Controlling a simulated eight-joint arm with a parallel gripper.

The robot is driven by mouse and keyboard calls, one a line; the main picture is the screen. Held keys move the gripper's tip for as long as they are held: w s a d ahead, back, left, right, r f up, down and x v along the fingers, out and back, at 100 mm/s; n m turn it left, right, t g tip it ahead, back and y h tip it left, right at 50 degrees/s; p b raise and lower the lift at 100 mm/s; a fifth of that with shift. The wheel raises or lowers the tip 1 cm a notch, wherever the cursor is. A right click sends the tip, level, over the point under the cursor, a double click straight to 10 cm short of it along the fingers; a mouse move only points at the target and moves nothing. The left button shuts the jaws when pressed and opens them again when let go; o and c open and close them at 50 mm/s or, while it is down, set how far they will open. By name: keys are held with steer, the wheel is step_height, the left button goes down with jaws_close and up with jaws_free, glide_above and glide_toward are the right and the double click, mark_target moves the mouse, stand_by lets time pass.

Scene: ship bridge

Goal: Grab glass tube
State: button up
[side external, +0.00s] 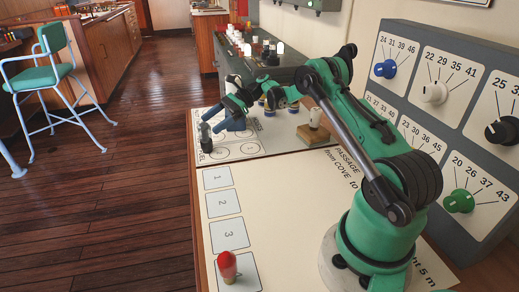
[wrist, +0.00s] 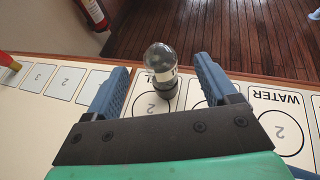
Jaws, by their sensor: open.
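The glass tube (side external: 205,137) stands upright on the white board's left edge in the side external view, with a dark lower part. In the wrist view the glass tube (wrist: 161,62) has a clear domed top, a pale label band and a black base. My gripper (side external: 226,115) is open, with its two blue fingers just right of the tube in the side external view. In the wrist view my gripper (wrist: 163,66) has one finger on each side of the tube, with a gap showing on both sides. I cannot tell how deep the tube sits between them.
A red-topped piece (side external: 227,266) stands on the numbered cards at the near end; it also shows in the wrist view (wrist: 8,60). A dial panel (side external: 450,115) borders the right.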

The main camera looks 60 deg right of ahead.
mark_target(206, 137)
steer(key=shift+w+a+f, duration=0.15)
steer(key=shift+a+f, duration=0.15)
steer(key=shift+f, duration=0.1)
steer(key=shift+x, duration=2.3)
steer(key=shift+r, duration=0.1)
jaws_close()
